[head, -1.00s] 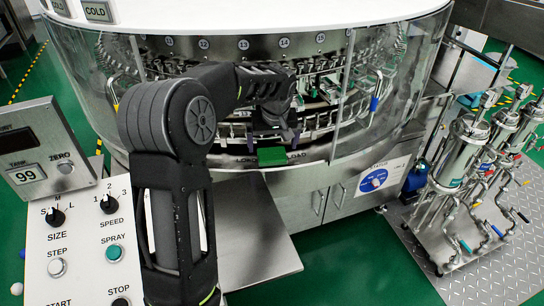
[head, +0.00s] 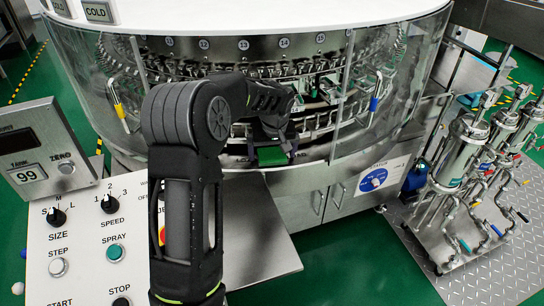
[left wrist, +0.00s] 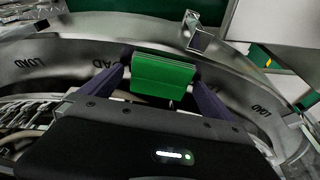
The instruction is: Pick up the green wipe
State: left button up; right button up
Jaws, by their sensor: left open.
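The green wipe (head: 272,156) is a small green block at the front ledge of the washer, below the opening in its clear cover. In the left wrist view the wipe (left wrist: 162,76) sits between the two purple fingers of my left gripper (left wrist: 160,80). The fingers are apart, one on each side of it. In the head view my left gripper (head: 274,147) reaches down just above and around the wipe, and my arm hides part of the washer's edge. I cannot tell whether either finger touches the wipe. My right gripper is not in view.
The rotary washer (head: 265,13) has a curved clear cover around many metal holders. A control panel (head: 85,240) with knobs stands at the left. A steel shelf (head: 265,245) juts out in front. Metal cylinders (head: 460,150) stand on a plate at the right.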

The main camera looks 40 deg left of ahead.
pick_arm(q)
jog(key=shift+c, duration=0.6)
jog(key=c, duration=1.2)
